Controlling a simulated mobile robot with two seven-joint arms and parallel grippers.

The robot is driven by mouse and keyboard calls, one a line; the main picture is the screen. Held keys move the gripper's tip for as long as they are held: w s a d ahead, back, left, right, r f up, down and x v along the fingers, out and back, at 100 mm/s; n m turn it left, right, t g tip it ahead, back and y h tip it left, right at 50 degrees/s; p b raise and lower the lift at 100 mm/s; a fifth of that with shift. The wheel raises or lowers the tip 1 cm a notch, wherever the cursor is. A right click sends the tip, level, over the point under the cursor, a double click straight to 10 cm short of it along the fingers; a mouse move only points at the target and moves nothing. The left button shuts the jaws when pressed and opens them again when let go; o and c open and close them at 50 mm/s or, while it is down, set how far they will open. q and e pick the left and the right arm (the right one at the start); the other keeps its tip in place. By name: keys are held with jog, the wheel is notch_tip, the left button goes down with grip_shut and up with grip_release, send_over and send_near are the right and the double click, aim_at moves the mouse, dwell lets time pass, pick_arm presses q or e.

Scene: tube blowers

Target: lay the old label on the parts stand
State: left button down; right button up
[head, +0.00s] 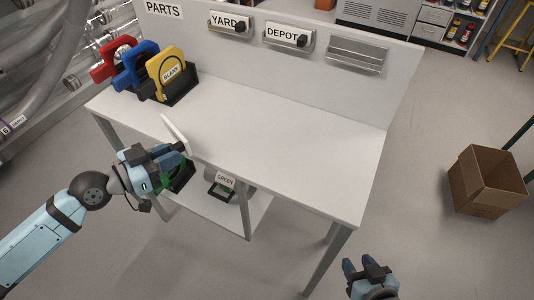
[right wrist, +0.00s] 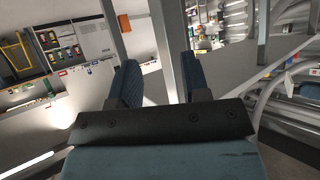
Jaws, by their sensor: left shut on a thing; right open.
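A thin pale label (head: 172,128), seen nearly edge-on, is held in my left gripper (head: 182,150). Its face and any writing cannot be read. It is at the near left edge of the parts stand (head: 280,132), a white bench with a "PARTS" sign (head: 163,9) on its back panel. Whether the label touches the top, I cannot tell. My right gripper (head: 364,266) is open and empty, off the stand's near right corner; its two blue fingers also show in the right wrist view (right wrist: 160,85).
Red (head: 104,66), blue (head: 128,68) and yellow (head: 163,65) ring-shaped parts stand at the back left. The back panel has "YARD" (head: 224,22) and "DEPOT" (head: 283,33) labels and an empty holder (head: 357,54). A cardboard box (head: 474,190) is at right. The benchtop's middle is clear.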

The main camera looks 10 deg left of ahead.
pick_arm(q)
notch_tip(320, 180, down, 4)
jog(key=a+b, duration=0.2)
jog(key=p, duration=0.4)
send_near(231, 143)
jog(key=shift+h, duration=0.3)
jog(key=w+d+r, duration=0.1)
jog(key=w, duration=0.1)
jog(key=w+d+r, duration=0.1)
jog(key=w+d, duration=0.1)
jog(key=shift+d+r, duration=0.1)
jog(key=shift+r, duration=0.15)
jog(key=x, duration=0.5)
jog(key=shift+d+r, duration=0.15)
jog(key=shift+r, duration=0.2)
jog(key=shift+f, duration=0.8)
jog(key=shift+s+a, duration=0.1)
jog(key=shift+a, duration=0.1)
pick_arm(e)
jog(key=shift+s+d+f, duration=0.15)
jog(key=shift+d+f, duration=0.05)
jog(key=shift+f, duration=0.45)
pick_arm(q)
jog(key=shift+f, duration=0.1)
